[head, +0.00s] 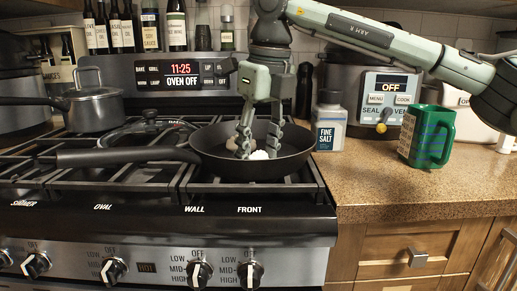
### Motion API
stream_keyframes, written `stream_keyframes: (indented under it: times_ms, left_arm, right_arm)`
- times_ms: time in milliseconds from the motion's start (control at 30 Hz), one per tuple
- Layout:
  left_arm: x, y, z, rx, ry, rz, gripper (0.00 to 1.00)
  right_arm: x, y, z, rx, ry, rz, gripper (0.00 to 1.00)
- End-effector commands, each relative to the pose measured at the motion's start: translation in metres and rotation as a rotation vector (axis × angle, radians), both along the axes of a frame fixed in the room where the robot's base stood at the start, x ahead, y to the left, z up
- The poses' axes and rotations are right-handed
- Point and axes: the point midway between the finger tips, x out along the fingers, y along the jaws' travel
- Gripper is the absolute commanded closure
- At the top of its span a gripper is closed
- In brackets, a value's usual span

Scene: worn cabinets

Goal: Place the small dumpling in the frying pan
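The black frying pan (300,155) sits on the front right of the stove, its handle (130,156) pointing left. My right gripper (258,150) reaches down into the pan, with its two fingers apart. A small white lump (259,155), which looks like a dumpling, lies low in the pan between the fingertips; I cannot tell whether they touch it. A brownish-pink piece (232,144) lies beside the left finger and is partly hidden by it. My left gripper is not in view.
A lidded grey pot (93,107) stands at the back left of the stove. A fine salt jar (330,122) and a green mug (427,137) stand on the counter at right. Several bottles line the shelf behind. The front of the counter (400,190) is clear.

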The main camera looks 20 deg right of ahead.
Motion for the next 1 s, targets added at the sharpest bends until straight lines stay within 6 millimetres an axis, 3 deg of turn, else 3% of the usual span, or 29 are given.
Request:
stream_keyframes:
  times_ms: [33, 200, 567, 700, 1000]
  left_arm:
    - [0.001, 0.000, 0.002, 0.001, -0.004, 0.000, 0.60]
    - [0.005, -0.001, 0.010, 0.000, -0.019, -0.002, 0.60]
    - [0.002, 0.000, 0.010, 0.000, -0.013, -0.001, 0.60]
    - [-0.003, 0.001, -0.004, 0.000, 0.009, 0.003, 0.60]
    - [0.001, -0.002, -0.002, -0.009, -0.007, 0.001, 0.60]
  right_arm:
    - [0.000, 0.000, -0.001, 0.000, 0.000, 0.000, 0.52]
    - [0.000, 0.000, 0.000, 0.000, 0.000, 0.000, 0.33]
    - [0.000, 0.000, 0.004, 0.000, -0.001, 0.000, 0.33]
    - [-0.002, -0.001, 0.023, 0.000, -0.004, 0.000, 0.33]
    - [-0.011, -0.005, 0.088, 0.000, -0.003, 0.001, 0.33]
